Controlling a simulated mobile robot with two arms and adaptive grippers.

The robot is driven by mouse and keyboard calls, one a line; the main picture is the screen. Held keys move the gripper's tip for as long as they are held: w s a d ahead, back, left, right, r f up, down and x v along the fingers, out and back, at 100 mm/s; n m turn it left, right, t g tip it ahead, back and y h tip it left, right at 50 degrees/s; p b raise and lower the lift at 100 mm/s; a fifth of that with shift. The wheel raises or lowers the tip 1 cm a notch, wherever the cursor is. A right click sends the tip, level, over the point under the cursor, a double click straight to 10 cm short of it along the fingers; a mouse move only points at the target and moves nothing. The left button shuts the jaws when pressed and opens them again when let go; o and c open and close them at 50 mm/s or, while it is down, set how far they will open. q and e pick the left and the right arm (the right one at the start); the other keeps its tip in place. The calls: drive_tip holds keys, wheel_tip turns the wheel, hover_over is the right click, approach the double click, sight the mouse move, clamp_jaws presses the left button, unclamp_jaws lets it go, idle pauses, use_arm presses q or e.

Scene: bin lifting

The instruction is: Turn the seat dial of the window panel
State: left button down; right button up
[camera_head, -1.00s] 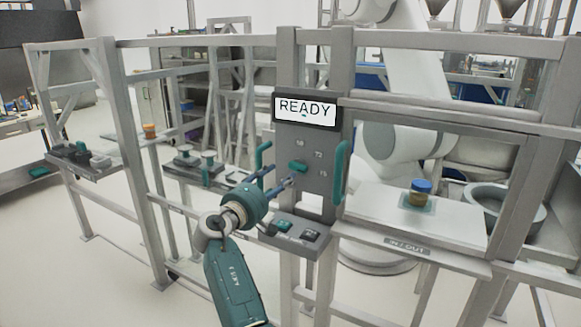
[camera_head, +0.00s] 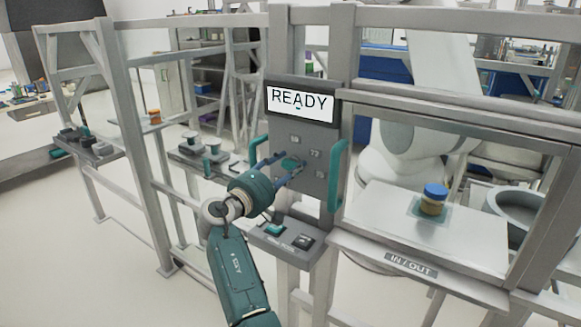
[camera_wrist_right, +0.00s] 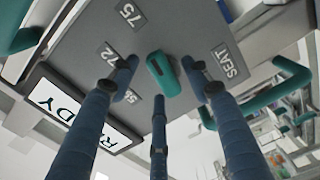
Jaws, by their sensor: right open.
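The grey window panel (camera_head: 312,140) stands upright under a screen reading READY (camera_head: 300,102). Its teal seat dial (camera_head: 291,164) is at the panel's middle and shows close up in the right wrist view (camera_wrist_right: 163,74). Around the dial are labels "75" (camera_wrist_right: 130,14), "72" (camera_wrist_right: 109,54), "SEAT" (camera_wrist_right: 224,60) and one partly hidden by a finger. My right gripper (camera_head: 282,167) is open in front of the panel. In the wrist view its blue fingers (camera_wrist_right: 160,98) spread around the dial, with gaps between them and the knob. I cannot tell how far the fingertips are from the panel.
Teal handles (camera_head: 337,174) flank the panel. A small button box (camera_head: 285,240) juts out below it, close under my right wrist. To the right is a white IN/OUT shelf (camera_head: 380,215) with a blue-lidded jar (camera_head: 434,199). Grey frame posts (camera_head: 140,150) stand left.

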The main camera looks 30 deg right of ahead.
drive_tip(key=shift+a, duration=0.1)
drive_tip(key=c, duration=1.2)
drive_tip(key=shift+o, duration=0.2)
